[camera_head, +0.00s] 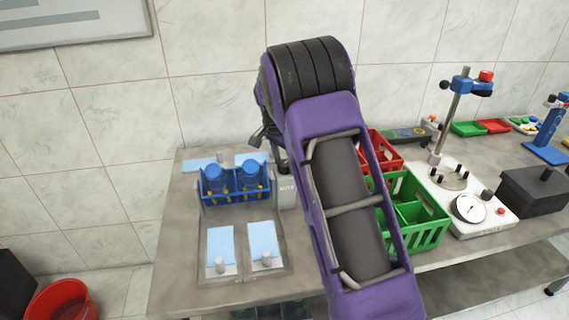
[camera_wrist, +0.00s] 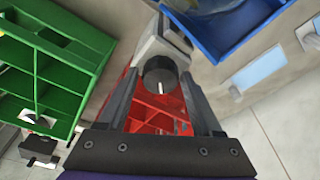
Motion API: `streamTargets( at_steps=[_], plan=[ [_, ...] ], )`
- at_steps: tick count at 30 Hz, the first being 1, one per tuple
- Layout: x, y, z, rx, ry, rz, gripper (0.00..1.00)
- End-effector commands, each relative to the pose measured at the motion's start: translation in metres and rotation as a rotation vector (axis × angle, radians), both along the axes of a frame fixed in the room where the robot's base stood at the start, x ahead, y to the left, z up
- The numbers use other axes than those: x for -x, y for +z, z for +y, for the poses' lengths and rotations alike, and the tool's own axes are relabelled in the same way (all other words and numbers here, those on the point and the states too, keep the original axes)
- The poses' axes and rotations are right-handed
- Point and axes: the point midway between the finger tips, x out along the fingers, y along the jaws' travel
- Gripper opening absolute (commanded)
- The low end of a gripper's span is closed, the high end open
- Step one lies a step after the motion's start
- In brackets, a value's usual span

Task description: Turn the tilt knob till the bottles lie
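Two blue bottles (camera_head: 214,178) (camera_head: 251,175) sit side by side in a blue rack (camera_head: 234,199) on the table; their exact tilt is hard to tell. To the rack's right is a light grey housing (camera_head: 287,197). In the wrist view, a round black knob (camera_wrist: 159,77) with a white mark sits on the housing (camera_wrist: 162,38). My gripper (camera_wrist: 160,85) is open, with one finger on each side of the knob and a visible gap. Part of the blue rack (camera_wrist: 222,35) shows at the top. In the head view, my arm hides the knob.
A green crate (camera_head: 432,232) and a red crate (camera_head: 384,148) stand right of the housing, partly behind my arm. Light blue pads (camera_head: 220,245) (camera_head: 263,240) with small grey pieces lie in front of the rack. A stand (camera_head: 450,120) and a dial gauge (camera_head: 468,208) are farther right.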

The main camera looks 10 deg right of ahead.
Motion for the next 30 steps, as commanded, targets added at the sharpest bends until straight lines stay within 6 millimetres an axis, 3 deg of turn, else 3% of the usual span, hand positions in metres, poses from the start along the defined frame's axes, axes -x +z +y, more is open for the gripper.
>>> streamTargets(
  at_steps=[1, 9, 11, 17, 30],
  plan=[
    [0.0000, -0.0001, 0.0000, 0.000, -0.001, 0.000, 0.56],
    [0.0000, -0.0001, 0.0001, 0.000, -0.002, 0.000, 0.07],
    [0.0000, -0.0002, 0.0000, 0.000, -0.002, 0.000, 0.00],
    [-0.0005, 0.0017, 0.0009, 0.002, -0.107, 0.001, 0.00],
    [-0.0003, -0.0008, 0.0001, 0.002, -0.768, 0.001, 0.00]
  ],
)
